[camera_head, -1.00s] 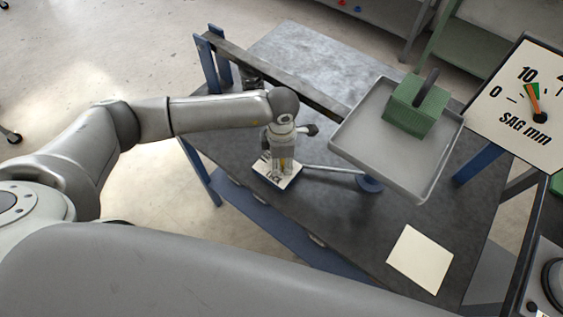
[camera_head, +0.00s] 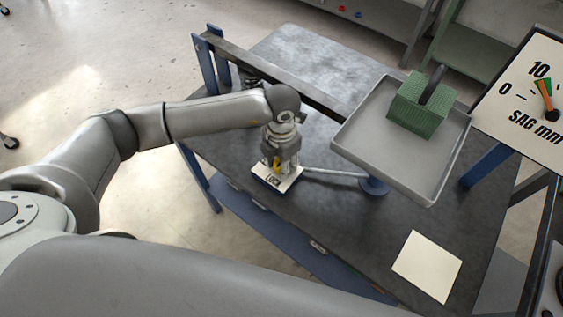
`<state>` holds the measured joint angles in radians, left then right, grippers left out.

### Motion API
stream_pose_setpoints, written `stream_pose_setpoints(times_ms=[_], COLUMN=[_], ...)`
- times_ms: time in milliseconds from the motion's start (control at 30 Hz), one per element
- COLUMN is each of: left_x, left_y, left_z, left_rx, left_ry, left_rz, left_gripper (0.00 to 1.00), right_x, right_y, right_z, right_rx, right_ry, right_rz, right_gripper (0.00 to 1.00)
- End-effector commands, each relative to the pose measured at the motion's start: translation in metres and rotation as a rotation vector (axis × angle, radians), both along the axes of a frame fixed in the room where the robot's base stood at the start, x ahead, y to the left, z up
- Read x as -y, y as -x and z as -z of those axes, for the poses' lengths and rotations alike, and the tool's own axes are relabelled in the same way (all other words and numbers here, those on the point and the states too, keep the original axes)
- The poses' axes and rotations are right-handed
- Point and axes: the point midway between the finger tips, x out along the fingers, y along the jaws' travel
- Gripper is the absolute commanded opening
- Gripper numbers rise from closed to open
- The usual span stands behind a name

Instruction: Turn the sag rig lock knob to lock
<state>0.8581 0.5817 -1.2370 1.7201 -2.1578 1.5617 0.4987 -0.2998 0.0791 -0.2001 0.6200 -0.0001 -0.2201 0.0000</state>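The lock knob's white label plate (camera_head: 268,181) sits on a blue base near the table's front left edge. My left gripper (camera_head: 277,172) points down over this plate, with a small yellow part showing near its fingers. The knob itself is hidden by the gripper, and I cannot tell whether the fingers are closed on it. A grey rod (camera_head: 335,172) runs from the plate to a blue round foot under the tray. The sag dial (camera_head: 535,100) at the right has a green and an orange mark near its black hub. My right gripper is not in view.
A grey tray (camera_head: 433,190) on the rig holds a green block (camera_head: 424,110) with a dark handle. A blank cream card (camera_head: 428,266) lies on the dark table (camera_head: 345,235). The table is clear between the card and the label plate.

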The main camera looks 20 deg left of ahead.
Motion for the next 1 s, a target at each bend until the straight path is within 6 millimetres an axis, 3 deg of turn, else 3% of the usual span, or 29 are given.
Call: stream_pose_setpoints(times_ms=[467,500,633,1000], left_x=[-0.0002,-0.0002,-0.0002,0.0001], left_y=[-0.001,-0.001,-0.0008,-0.0005], left_z=[-0.0009,-0.0009,-0.0007,-0.0032], left_rx=[0.002,0.002,0.002,0.002], left_ry=[0.0,0.0,0.0,0.001], left_rz=[-0.014,-0.014,-0.013,-0.012], left_gripper=[0.12,0.41,0.58,0.58], right_x=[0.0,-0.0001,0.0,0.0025], right_y=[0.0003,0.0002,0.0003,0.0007], right_z=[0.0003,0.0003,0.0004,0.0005], right_rx=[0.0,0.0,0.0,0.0], right_ry=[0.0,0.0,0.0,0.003], right_rz=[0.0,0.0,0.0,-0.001], right_gripper=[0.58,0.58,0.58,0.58])
